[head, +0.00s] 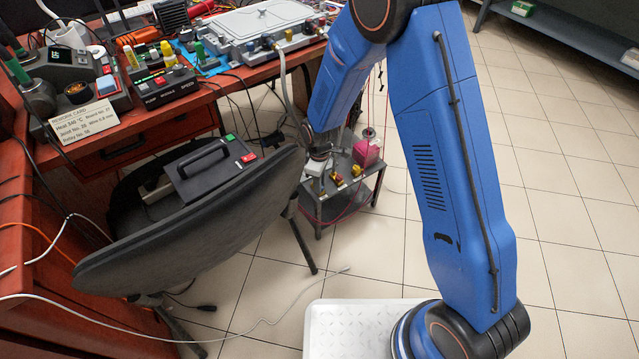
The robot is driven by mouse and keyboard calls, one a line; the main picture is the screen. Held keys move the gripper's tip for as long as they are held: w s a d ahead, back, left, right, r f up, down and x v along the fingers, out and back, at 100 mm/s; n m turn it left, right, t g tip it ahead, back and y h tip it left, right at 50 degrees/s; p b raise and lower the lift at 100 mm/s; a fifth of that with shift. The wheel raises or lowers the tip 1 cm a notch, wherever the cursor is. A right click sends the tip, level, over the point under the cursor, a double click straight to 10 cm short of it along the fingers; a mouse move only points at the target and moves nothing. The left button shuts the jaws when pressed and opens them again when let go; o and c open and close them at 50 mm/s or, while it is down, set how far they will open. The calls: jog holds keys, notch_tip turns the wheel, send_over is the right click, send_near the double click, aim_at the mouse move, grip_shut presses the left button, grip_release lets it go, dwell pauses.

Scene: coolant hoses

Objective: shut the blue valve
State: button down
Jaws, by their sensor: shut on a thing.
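My gripper (316,165) is low beside a small grey cart (335,212), at its left end. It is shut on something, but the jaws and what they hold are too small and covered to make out. Two brass valves with red and yellow parts, one (337,180) and another (356,171), stand on the cart just right of my gripper. No blue valve shows clearly on the cart; my gripper and arm cover the spot to their left. A blue fitting (250,46) shows on the grey case (258,24) on the bench.
A black chair (190,225) with a dark handled box (208,170) on its seat stands close left of the cart. A pink container (367,152) is at the cart's back. Cables cross the floor. The tiled floor at the right is clear.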

jog(key=shift+m, duration=2.2)
jog(key=c, duration=1.6)
grip_release()
jog(key=shift+o, duration=0.2)
jog(key=shift+r, duration=0.1)
notch_tip(320, 180, up, 17)
jog(key=shift+r, duration=0.15)
